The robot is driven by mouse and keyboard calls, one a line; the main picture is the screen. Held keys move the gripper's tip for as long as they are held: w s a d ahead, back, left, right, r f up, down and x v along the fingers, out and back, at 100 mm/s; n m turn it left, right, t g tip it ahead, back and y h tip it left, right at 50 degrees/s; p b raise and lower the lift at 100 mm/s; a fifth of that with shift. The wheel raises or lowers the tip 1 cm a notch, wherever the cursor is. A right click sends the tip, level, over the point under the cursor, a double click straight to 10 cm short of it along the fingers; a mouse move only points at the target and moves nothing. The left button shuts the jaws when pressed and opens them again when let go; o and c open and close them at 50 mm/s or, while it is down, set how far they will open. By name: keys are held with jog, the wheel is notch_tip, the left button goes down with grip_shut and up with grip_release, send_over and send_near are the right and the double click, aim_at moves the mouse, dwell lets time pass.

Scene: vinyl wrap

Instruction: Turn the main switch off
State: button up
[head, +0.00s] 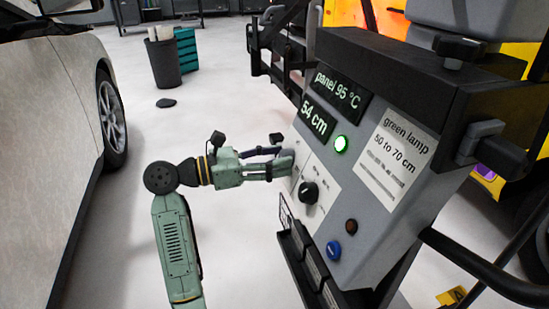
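The grey control box (375,195) stands at the right, its front face tilted. A black rotary knob (309,192) sits on a white plate on that face. I cannot tell from its marks whether it is the main switch; the small lettering is unreadable. My gripper (288,163) reaches in from the left, its fingertips at the plate's upper left part, above and left of the knob. The fingertips hide what lies behind them, and I cannot tell whether they touch or hold anything. The green lamp (341,144) is lit. The displays (318,118) read "panel 95 °C" and "54 cm".
A blue button (334,250) and a dark brown button (351,226) sit low on the box. A label (396,155) reads "green lamp 50 to 70 cm". A black tube rail (485,270) is at lower right. A car (60,130) stands left; floor between is mostly clear.

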jog(key=c, duration=0.9)
jog(key=shift+c, duration=0.2)
